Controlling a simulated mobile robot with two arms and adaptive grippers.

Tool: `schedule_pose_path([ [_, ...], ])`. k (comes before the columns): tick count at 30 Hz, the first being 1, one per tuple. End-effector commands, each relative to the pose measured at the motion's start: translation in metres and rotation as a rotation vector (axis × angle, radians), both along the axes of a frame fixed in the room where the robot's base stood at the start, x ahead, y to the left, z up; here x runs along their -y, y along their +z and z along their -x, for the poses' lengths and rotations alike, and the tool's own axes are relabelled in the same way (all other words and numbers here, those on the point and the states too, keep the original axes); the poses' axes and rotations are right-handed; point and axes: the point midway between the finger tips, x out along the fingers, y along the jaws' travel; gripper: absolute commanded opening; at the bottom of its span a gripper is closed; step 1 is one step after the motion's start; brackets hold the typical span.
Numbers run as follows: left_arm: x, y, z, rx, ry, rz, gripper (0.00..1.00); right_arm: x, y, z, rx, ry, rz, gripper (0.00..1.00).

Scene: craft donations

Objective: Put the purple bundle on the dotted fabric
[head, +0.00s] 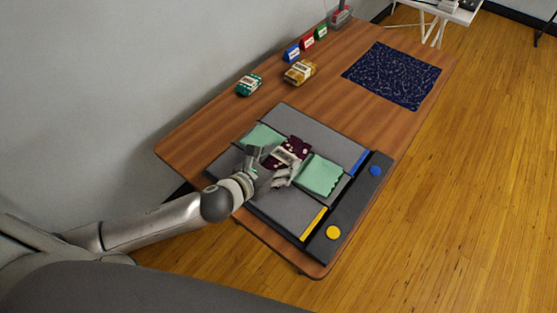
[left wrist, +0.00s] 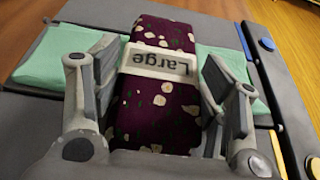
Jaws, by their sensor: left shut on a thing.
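The purple bundle (head: 293,146) is dark purple with pale spots and a white band. In the left wrist view the bundle (left wrist: 150,115) lies between the two fingers, its band reading "Large". My left gripper (head: 277,163) is shut on it over the grey folding board. Whether the bundle touches the board I cannot tell. The dotted fabric (head: 393,75) is a dark navy sheet with small light specks, flat on the far right part of the wooden table. My right gripper is not in view.
The grey board (head: 283,207) carries mint-green cloth (head: 320,176) on both sides of the bundle. A green bundle (head: 249,85), a mustard bundle (head: 300,72) and blue, red and green markers (head: 307,43) stand along the wall side. Bare table (head: 335,105) lies between board and fabric.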

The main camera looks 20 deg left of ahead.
Motion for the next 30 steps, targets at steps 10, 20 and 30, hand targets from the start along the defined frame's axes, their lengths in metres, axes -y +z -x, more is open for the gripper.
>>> schedule_pose_path([
  [10, -0.001, -0.011, 0.002, -0.014, 0.003, -0.003, 0.92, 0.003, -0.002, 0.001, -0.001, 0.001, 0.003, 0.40],
  [20, -0.001, -0.008, 0.001, -0.009, 0.002, -0.001, 0.92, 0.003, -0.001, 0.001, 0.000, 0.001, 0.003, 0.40],
  [30, -0.011, 0.014, 0.033, -0.011, -0.002, -0.003, 0.92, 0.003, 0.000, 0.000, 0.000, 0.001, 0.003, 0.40],
])
